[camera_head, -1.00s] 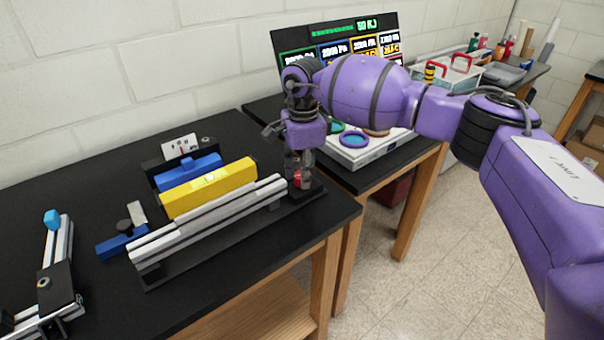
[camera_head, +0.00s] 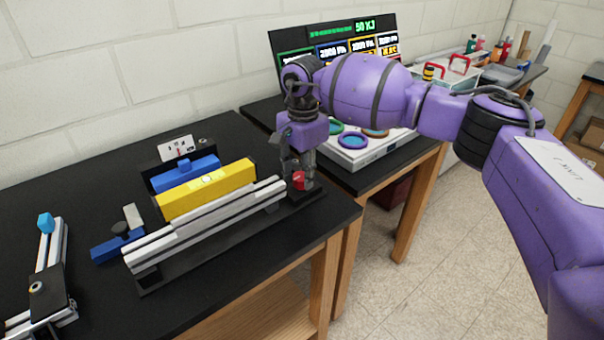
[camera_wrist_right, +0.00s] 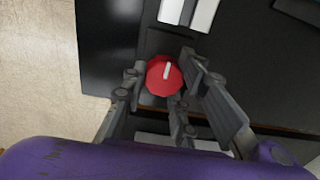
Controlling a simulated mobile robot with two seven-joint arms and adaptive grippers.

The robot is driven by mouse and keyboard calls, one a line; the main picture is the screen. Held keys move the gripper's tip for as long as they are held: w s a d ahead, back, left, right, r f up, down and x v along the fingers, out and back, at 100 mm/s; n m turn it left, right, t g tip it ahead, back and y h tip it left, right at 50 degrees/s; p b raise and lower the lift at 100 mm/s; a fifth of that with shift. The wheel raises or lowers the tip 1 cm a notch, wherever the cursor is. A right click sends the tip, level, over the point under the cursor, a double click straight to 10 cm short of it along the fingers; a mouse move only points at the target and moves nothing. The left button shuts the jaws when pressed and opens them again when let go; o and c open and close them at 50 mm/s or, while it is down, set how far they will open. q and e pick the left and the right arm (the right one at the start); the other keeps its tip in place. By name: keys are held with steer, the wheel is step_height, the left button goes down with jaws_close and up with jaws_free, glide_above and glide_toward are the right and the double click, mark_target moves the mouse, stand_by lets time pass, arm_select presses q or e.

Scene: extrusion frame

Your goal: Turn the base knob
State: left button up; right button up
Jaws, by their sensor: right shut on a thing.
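The red base knob (camera_head: 299,181) sits at the right end of the black base that carries the aluminium extrusion rail (camera_head: 205,225). In the right wrist view the knob (camera_wrist_right: 165,76) is a red faceted disc with a white line pointing nearly up. My right gripper (camera_head: 298,172) points down over this end of the base. In the right wrist view its fingers (camera_wrist_right: 164,80) stand on both sides of the knob and are shut on it. The fingers partly cover the knob in the head view. My left gripper is not in view.
A yellow bar (camera_head: 207,190) and a blue block (camera_head: 186,173) stand behind the rail. A small blue part with a dark knob (camera_head: 118,243) lies to its left. A white device with coloured rings (camera_head: 362,153) and a display screen (camera_head: 333,40) are on the second table.

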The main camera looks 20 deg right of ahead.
steer(key=shift+s+f, duration=0.35)
steer(key=shift+f, duration=0.05)
steer(key=o, duration=1)
steer(key=shift+s, duration=0.1)
steer(key=shift+d+r, duration=0.1)
steer(key=shift+r, duration=0.1)
steer(key=shift+w+r, duration=0.2)
steer(key=shift+r, duration=0.05)
steer(key=shift+r, duration=0.25)
step_height(320, 180, up, 11)
steer(key=shift+r, duration=0.15)
